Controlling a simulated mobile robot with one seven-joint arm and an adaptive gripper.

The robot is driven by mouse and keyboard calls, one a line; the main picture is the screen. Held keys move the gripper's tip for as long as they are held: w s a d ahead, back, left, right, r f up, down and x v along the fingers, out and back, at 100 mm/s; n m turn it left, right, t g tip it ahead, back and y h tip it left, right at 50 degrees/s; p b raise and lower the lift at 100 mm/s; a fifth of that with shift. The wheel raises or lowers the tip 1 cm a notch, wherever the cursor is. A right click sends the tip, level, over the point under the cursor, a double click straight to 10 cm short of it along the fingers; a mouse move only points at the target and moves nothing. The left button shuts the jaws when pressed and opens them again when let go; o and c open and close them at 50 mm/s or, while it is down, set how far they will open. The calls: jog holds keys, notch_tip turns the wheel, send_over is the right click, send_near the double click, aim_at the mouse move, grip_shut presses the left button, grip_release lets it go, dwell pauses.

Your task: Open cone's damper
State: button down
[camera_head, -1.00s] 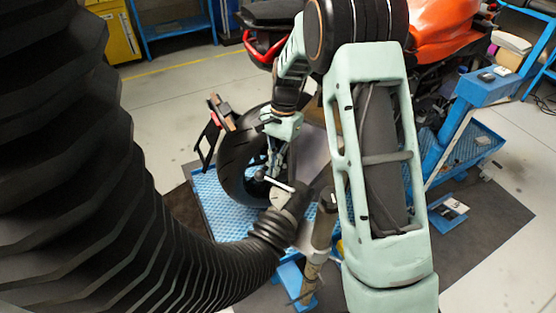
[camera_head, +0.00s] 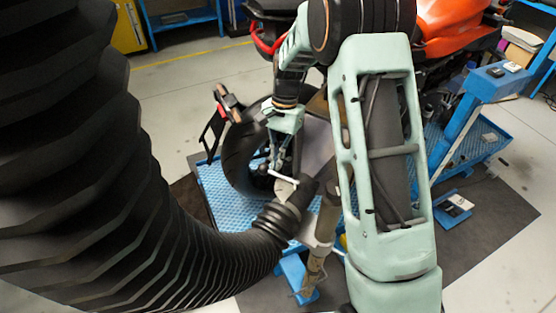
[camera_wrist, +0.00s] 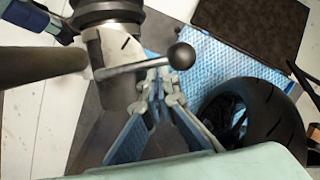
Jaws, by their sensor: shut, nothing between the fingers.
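The cone (camera_head: 284,190) is a grey metal piece at the end of a thick black ribbed hose. In the wrist view the cone (camera_wrist: 117,62) fills the upper left. Its damper lever (camera_wrist: 135,70) is a metal bar across the cone, ending in a black ball knob (camera_wrist: 181,56). The lever (camera_head: 284,179) shows as a light bar in the head view. My gripper (camera_wrist: 164,80) is shut and empty, its fingertips right by the lever near the knob. I cannot tell whether they touch it. In the head view my gripper (camera_head: 278,165) is partly hidden among dark parts.
The ribbed black hose (camera_head: 110,190) fills the left of the head view. A motorcycle wheel (camera_head: 240,165) stands on a blue platform (camera_head: 218,195) just behind the gripper. A blue stand (camera_head: 470,105) is at the right. Open floor (camera_head: 185,85) lies at the back left.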

jog(key=s+a+n, duration=0.1)
jog(key=s+n+h, duration=0.1)
jog(key=n, duration=0.1)
jog(key=shift+a+n, duration=0.3)
jog(key=shift+a, duration=0.05)
jog(key=shift+s+d+n+t+h+b, duration=0.15)
jog(key=shift+s+n+h+b, duration=0.25)
jog(key=shift+s+n, duration=1.45)
jog(key=shift+s+d+n+t+h+b, duration=0.15)
jog(key=shift+s+n+h, duration=0.65)
jog(key=shift+n, duration=1.8)
jog(key=shift+s+d+n+t+h+b, duration=0.1)
jog(key=shift+s+n+h+b, duration=0.2)
jog(key=shift+s+n, duration=1.7)
jog(key=shift+w+n, duration=0.3)
jog(key=shift+n, duration=0.05)
jog(key=v, duration=1.2)
jog(key=shift+s+d, duration=0.1)
